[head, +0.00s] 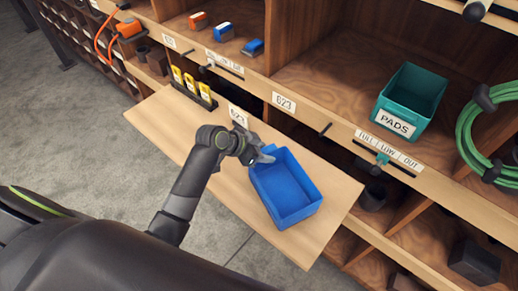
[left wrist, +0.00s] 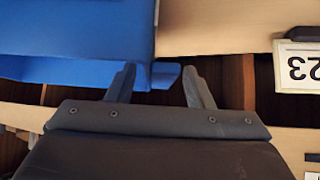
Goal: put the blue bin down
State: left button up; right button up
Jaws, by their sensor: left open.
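The blue bin (head: 286,188) sits upright on the pull-out wooden board (head: 158,124) in the head view, near the board's right end. It looks empty. My left gripper (head: 266,155) is at the bin's upper left corner, with its fingers open. In the left wrist view the bin (left wrist: 75,30) fills the upper left, and a blue tab on it (left wrist: 165,75) lies between the open fingers of my left gripper (left wrist: 160,88). I cannot tell whether a finger touches it. My right gripper is not in view.
A teal bin labelled PADS (head: 410,102) stands on the shelf at the right, with a green hose coil (head: 490,130) beside it. A dark rack with yellow items (head: 192,88) stands at the board's back left. The board's left part is mostly clear.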

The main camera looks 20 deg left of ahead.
pick_arm(q)
jog(key=shift+s+a+r, duration=0.3)
jog(key=shift+a+r, duration=0.05)
jog(key=shift+r, duration=0.1)
jog(key=b+v, duration=0.1)
jog(key=v, duration=1)
jog(key=shift+d, duration=0.15)
jog(key=s+a+f+n+g+y, duration=0.1)
jog(key=s+a+f+n+y, duration=0.2)
jog(key=s, duration=0.5)
jog(key=s+a+f+n+g+y, duration=0.1)
jog(key=s+a+f+n+y, duration=0.15)
jog(key=s, duration=0.55)
jog(key=s+a+f+n+g+y, duration=0.15)
jog(key=s+f+n, duration=0.25)
jog(key=s, duration=0.4)
notch_tip(320, 180, down, 25)
jog(key=a, duration=0.2)
jog(key=s+d+f+g, duration=0.1)
jog(key=s+f+g, duration=0.1)
jog(key=s+f, duration=1.3)
jog(key=shift+f+b, duration=0.3)
jog(key=shift+f, duration=0.15)
